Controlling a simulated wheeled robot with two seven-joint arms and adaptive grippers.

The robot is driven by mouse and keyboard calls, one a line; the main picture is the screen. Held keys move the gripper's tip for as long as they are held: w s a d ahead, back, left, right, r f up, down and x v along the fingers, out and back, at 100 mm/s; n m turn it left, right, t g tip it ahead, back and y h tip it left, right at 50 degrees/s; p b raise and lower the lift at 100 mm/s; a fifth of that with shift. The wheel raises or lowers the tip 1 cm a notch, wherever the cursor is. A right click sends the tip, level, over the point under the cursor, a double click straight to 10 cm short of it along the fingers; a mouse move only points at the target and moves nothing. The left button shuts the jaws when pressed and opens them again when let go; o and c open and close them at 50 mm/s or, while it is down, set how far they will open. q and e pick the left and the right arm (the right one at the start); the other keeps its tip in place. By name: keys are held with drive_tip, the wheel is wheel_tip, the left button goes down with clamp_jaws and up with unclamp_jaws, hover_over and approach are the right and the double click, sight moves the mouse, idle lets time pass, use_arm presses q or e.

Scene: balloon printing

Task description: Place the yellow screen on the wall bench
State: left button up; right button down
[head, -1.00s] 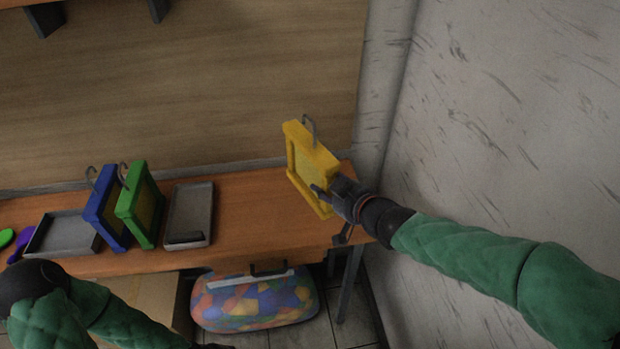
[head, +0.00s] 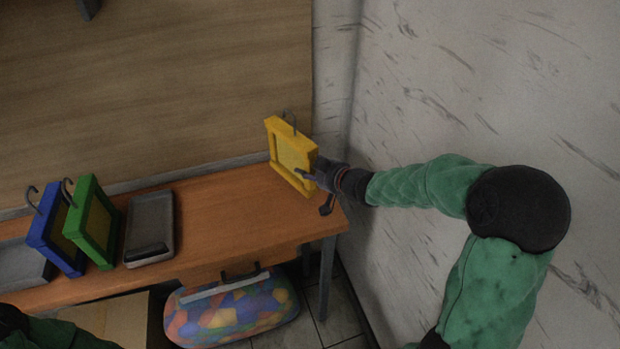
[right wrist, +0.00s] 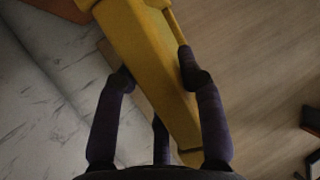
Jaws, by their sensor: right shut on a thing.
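The yellow screen (head: 291,150) is a square frame with a metal hook on top. It is upright at the right end of the wooden wall bench (head: 235,205); I cannot tell whether its lower edge touches the bench top. My right gripper (head: 312,174) is shut on the screen's right side. In the right wrist view the fingers (right wrist: 160,85) lie on both sides of the yellow frame (right wrist: 150,60). My left gripper is out of view; only part of my left arm shows at the lower left.
A blue screen (head: 44,240) and a green screen (head: 82,235) stand on the bench's left. A grey tray (head: 150,225) lies right of them. The bench between tray and yellow screen is clear. A bag of colourful balloons (head: 228,308) is underneath. A wall rises at right.

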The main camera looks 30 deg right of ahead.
drive_tip(key=shift+w+d+f, duration=0.15)
drive_tip(key=shift+d+f, duration=0.05)
drive_tip(key=shift+f, duration=0.1)
drive_tip(key=shift+w+d+f+b, duration=0.1)
drive_tip(key=shift+f+b, duration=1.15)
drive_tip(key=shift+f, duration=0.35)
drive_tip(key=shift+f, duration=0.1)
drive_tip(key=c, duration=0.8)
unclamp_jaws()
drive_tip(key=shift+f, duration=0.1)
